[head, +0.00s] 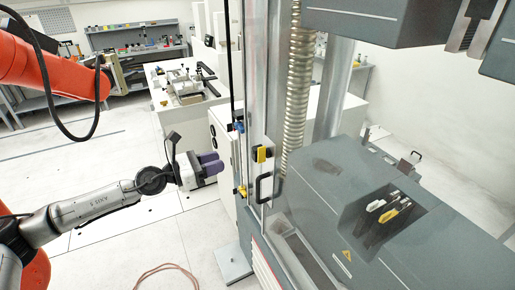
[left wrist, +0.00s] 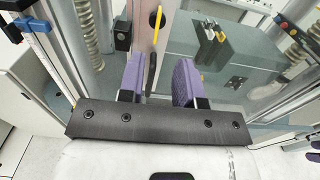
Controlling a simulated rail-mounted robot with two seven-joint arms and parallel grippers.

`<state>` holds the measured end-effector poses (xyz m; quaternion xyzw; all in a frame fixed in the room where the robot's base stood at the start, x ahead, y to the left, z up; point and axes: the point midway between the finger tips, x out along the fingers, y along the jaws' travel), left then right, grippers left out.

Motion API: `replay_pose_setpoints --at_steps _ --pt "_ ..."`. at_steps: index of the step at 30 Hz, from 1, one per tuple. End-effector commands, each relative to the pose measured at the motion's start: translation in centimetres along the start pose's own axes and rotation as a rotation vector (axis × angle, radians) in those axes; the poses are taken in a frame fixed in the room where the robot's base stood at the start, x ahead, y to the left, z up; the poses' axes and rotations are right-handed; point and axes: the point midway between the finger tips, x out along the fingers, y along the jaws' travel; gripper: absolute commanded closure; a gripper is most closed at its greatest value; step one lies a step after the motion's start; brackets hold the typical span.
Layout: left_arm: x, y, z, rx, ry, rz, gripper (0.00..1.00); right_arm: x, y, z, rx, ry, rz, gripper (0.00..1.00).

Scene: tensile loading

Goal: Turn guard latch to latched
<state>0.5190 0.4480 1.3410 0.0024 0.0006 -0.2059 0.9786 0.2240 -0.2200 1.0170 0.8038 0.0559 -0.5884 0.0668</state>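The guard latch (head: 262,153), a small yellow and black piece, sits on the edge of the clear guard door of the grey testing machine. In the left wrist view its yellow lever (left wrist: 156,24) stands upright, beyond and above the fingers. My left gripper (head: 210,163) is to the left of the latch in the head view, apart from it. Its purple fingers are spread with a gap between them in the left wrist view (left wrist: 159,82), and nothing is gripped. A black door handle (head: 263,188) is just below the latch.
The testing machine's grey base (head: 345,165) lies behind the clear door, with yellow and white pieces in a recess. A vertical rail with blue and yellow fittings (head: 239,127) stands near my left fingers. An orange arm (head: 45,65) is at upper left. Floor left is open.

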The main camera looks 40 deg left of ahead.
Motion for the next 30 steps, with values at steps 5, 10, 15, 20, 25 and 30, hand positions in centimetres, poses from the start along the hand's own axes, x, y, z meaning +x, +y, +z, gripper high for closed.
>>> replay_pose_setpoints --at_steps 5,10,15,20,25,30 --pt "0.8 0.1 0.3 -0.003 -0.004 0.002 0.68 -0.8 -0.2 -0.4 0.003 0.003 -0.005 0.24" --pt "2.0 0.1 0.5 -0.003 -0.006 0.002 0.68 -1.5 -0.2 -0.7 0.007 0.005 -0.008 0.24" --pt "3.3 0.1 0.6 -0.005 -0.006 0.003 0.68 -2.6 -0.3 -1.1 0.01 0.006 -0.011 0.24" --pt "4.8 0.1 0.6 -0.005 -0.006 0.003 0.68 -3.8 -0.3 -1.5 0.011 0.007 -0.011 0.24" --pt "7.0 0.1 0.7 -0.007 -0.007 0.002 0.68 -5.2 -0.2 -1.9 0.011 0.007 -0.011 0.24" --pt "9.4 0.1 0.5 -0.007 -0.006 0.002 0.68 -6.3 -0.1 -2.3 0.008 0.007 -0.009 0.24"
